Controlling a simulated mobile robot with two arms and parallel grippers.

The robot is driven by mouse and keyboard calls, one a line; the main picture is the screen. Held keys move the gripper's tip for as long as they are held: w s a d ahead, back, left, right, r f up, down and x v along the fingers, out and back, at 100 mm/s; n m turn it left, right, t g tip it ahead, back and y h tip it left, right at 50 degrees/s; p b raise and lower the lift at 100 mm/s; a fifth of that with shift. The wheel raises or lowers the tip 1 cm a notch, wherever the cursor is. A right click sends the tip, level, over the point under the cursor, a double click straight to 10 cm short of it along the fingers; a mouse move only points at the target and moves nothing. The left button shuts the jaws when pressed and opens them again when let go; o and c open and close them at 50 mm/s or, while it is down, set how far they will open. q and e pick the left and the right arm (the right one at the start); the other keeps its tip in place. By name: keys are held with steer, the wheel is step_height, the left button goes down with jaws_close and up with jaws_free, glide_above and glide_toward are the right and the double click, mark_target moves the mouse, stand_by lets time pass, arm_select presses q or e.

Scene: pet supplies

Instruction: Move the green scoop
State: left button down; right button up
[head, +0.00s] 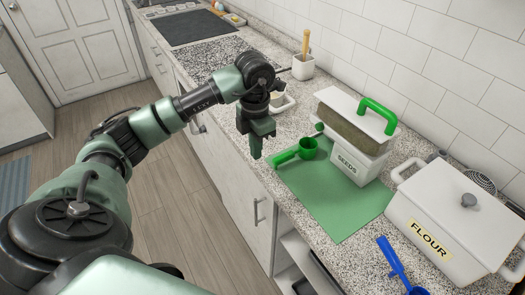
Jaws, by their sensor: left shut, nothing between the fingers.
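The green scoop (297,151) lies on the green mat (336,213), near the mat's far left corner, its handle pointing left toward the counter's front edge. A white box labelled SEEDS (352,163) with a green-handled lid (354,110) stands on the mat to the right of the scoop; the lid sits raised or tilted on it. My left gripper (256,154) is shut and empty, pointing down just left of the scoop handle and apart from it. My right gripper is not in view.
A small white pot with a wooden-handled tool (303,66) stands by the tiled wall. The counter's front edge is close to my gripper. The near part of the mat is clear.

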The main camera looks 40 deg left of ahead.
arm_select(q)
steer(key=w+f+p, duration=0.1)
steer(key=f, duration=0.1)
steer(key=w+d+f+p, duration=0.1)
steer(key=f, duration=0.2)
steer(key=f+p, duration=0.1)
steer(key=f, duration=0.1)
steer(key=shift+w+d+f+p, duration=0.15)
steer(key=shift+w+f+p, duration=0.2)
steer(key=shift+w+f, duration=0.05)
steer(key=shift+w+d+f, duration=0.15)
steer(key=shift+w, duration=0.3)
